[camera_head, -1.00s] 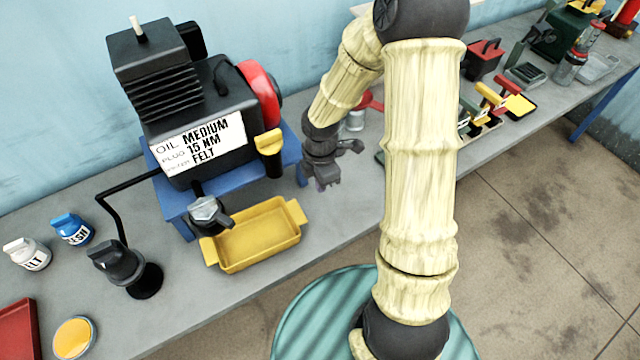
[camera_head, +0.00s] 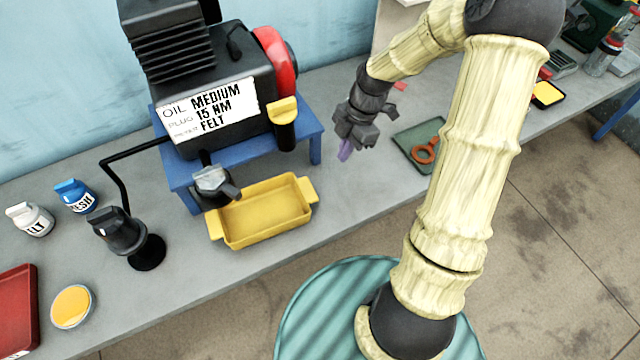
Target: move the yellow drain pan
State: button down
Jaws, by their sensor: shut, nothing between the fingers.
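The yellow drain pan (camera_head: 262,236) is a shallow rectangular tray with a tab handle at each end. It sits on the grey bench near its front edge, in front of the blue stand (camera_head: 181,176) under the engine. Its inside looks empty. A dark grey-capped part (camera_head: 213,183) overlaps its left back corner in the picture. My gripper (camera_head: 345,152) is above the bench, to the right of the pan and behind it, apart from it. It points down, shut and empty, with purple at its tip.
The black engine (camera_head: 225,75) with a label stands behind the pan. A yellow-topped dark cylinder (camera_head: 284,125) is at its right. A green mat (camera_head: 405,137) with an orange ring tool (camera_head: 426,150) lies right.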

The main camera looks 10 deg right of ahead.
jog(key=x, duration=0.9)
jog(key=shift+s+a+f+p, duration=0.15)
jog(key=shift+s+a+p, duration=0.1)
jog(key=shift+a, duration=0.4)
jog(key=shift+s+a+f+p, duration=0.2)
jog(key=shift+a+p, duration=0.05)
jog(key=shift+a, duration=0.45)
jog(key=shift+s+a+f+p, duration=0.15)
jog(key=shift+s+a+p, duration=0.1)
jog(key=shift+a, duration=0.4)
